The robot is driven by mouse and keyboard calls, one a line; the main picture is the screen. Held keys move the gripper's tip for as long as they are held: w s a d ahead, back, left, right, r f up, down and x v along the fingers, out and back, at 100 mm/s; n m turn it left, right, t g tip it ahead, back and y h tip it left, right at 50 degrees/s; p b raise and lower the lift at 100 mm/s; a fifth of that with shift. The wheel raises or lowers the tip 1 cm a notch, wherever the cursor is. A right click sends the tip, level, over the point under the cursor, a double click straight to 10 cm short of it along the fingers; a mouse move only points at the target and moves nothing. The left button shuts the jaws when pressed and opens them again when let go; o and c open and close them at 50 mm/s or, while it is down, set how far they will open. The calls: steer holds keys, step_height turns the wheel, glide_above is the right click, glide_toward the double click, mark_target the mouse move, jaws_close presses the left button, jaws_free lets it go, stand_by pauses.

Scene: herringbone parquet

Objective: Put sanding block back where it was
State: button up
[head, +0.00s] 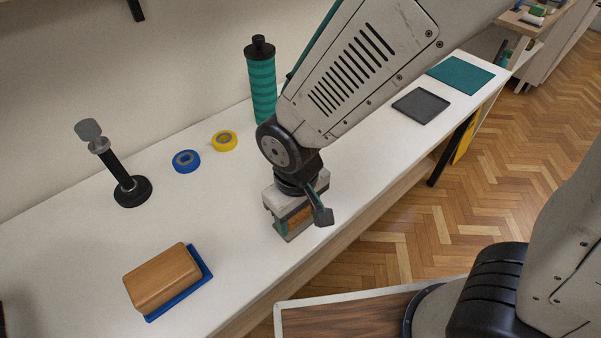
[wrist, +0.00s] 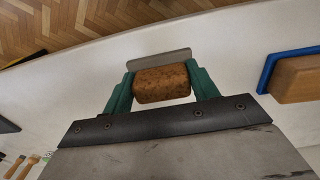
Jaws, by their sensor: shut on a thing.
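A brown, cork-textured block, which I take for the sanding block (wrist: 161,84), is held between the two teal fingers of my gripper (wrist: 160,88). In the head view my gripper (head: 291,223) is low over the white bench near its front edge, with the block's orange-brown side (head: 298,217) showing between the fingers. A pale grey strip (wrist: 158,60) lies just beyond the block in the wrist view. I cannot tell whether the block touches the bench. A dark grey square tray (head: 421,106) and a teal mat (head: 460,75) lie empty farther right on the bench.
A wooden block on a blue base (head: 163,278) lies front left. A black stand with a grey top (head: 131,190), blue tape (head: 186,161), yellow tape (head: 225,141) and a teal bottle (head: 262,88) stand behind. Bare bench lies between the wooden block and my gripper.

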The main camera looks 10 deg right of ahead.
steer(key=w, duration=0.4)
steer(key=w+d, duration=0.1)
steer(key=w, duration=0.3)
steer(key=w+d+f, duration=0.1)
steer(key=w, duration=0.3)
steer(key=shift+d, duration=0.15)
steer(key=shift+w+f, duration=0.2)
steer(key=shift+f, duration=0.75)
steer(key=shift+w+f, duration=0.15)
steer(key=shift+f, duration=0.75)
steer(key=o, duration=1)
steer(key=shift+f, duration=0.15)
steer(key=shift+o, duration=0.2)
step_height(320, 180, up, 12)
steer(key=s+d+r+m, duration=0.2)
steer(key=s+d+r, duration=0.25)
steer(key=d, duration=0.25)
steer(key=s+d+r+m, duration=0.2)
steer(key=s+d+r, duration=0.1)
steer(key=d+r, duration=0.3)
steer(key=s+d+r+m+t, duration=0.1)
steer(key=s+d+r+m, duration=0.1)
steer(key=s+d, duration=0.5)
steer(key=s+r, duration=0.1)
steer(key=s, duration=0.3)
steer(key=shift+s+d+m, duration=0.2)
steer(key=shift+s+m, duration=0.15)
steer(key=shift+m, duration=0.05)
